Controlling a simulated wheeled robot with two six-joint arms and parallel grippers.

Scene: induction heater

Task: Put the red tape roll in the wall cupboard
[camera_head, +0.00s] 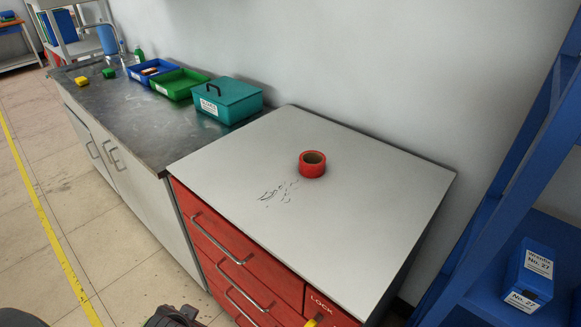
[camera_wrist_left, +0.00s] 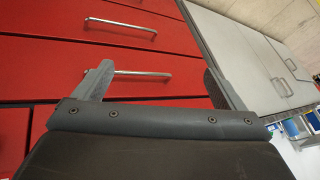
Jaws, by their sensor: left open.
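No wall cupboard shows in either view. My left gripper (camera_wrist_left: 158,82) is open and empty in the left wrist view, in front of the red drawers (camera_wrist_left: 130,45) and their metal handles. The tape roll is not in that view. A dark part of my own body shows at the bottom edge of the head view. My right gripper is not in view.
A teal box (camera_head: 228,100), a green tray (camera_head: 179,83) and a blue tray (camera_head: 152,70) stand on the dark counter beside the cabinet. A blue rack (camera_head: 520,170) holds a blue bin (camera_head: 528,276) at the right. The cabinet top is clear around the roll.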

